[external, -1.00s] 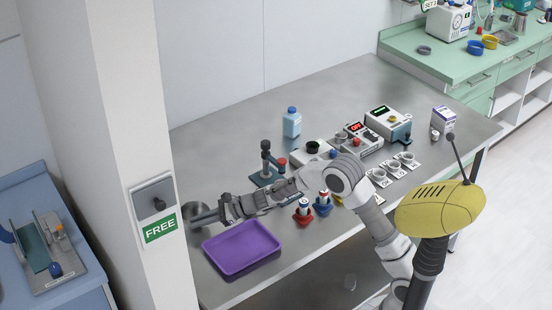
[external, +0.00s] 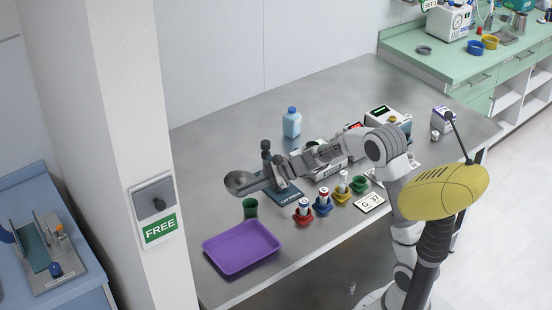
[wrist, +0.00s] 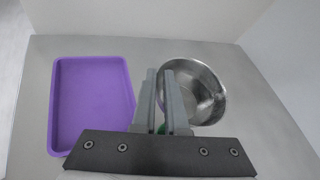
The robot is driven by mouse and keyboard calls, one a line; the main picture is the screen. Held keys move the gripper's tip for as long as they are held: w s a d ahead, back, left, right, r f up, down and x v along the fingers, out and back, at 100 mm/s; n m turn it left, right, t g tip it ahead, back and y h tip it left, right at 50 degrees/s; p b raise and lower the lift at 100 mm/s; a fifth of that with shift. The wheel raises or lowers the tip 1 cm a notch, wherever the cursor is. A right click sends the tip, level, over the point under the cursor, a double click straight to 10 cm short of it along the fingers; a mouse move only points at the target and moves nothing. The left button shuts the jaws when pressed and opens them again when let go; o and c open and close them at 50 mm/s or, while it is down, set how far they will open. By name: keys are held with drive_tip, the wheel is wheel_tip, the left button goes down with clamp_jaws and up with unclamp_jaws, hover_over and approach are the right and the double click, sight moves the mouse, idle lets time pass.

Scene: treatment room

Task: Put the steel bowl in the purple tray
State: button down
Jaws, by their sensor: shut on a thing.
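The steel bowl (external: 236,186) is held in my gripper (external: 259,185), raised above the table and tilted in the external view. In the wrist view the bowl (wrist: 207,84) is right of centre, with the gripper's fingers (wrist: 168,75) shut on its left rim. The purple tray (external: 241,247) lies empty on the table's near left part, below and in front of the gripper. The tray also shows at the left in the wrist view (wrist: 92,62).
A green cup (external: 250,207) stands just behind the tray, under the gripper. A stand (external: 284,190) is beside my arm. Red and blue holders (external: 303,212) are right of the tray. A blue bottle (external: 291,123) stands farther back. The back left of the table is clear.

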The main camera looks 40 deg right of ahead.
drive_tip(key=s+d+n+g, duration=0.2)
drive_tip(key=s+d+g, duration=0.15)
drive_tip(key=s, duration=0.85)
drive_tip(key=b, duration=0.2)
hover_over(251, 258)
drive_tip(key=shift+y, duration=0.4)
drive_tip(key=f, duration=0.6)
drive_tip(key=shift+d, duration=0.25)
drive_tip(key=shift+a+f+b, duration=0.3)
drive_tip(key=shift+f, duration=0.05)
drive_tip(key=shift+f+b, duration=0.6)
drive_tip(key=shift+f, duration=1.2)
drive_tip(key=shift+f, duration=0.1)
drive_tip(key=c, duration=0.9)
unclamp_jaws()
drive_tip(key=shift+c, duration=0.2)
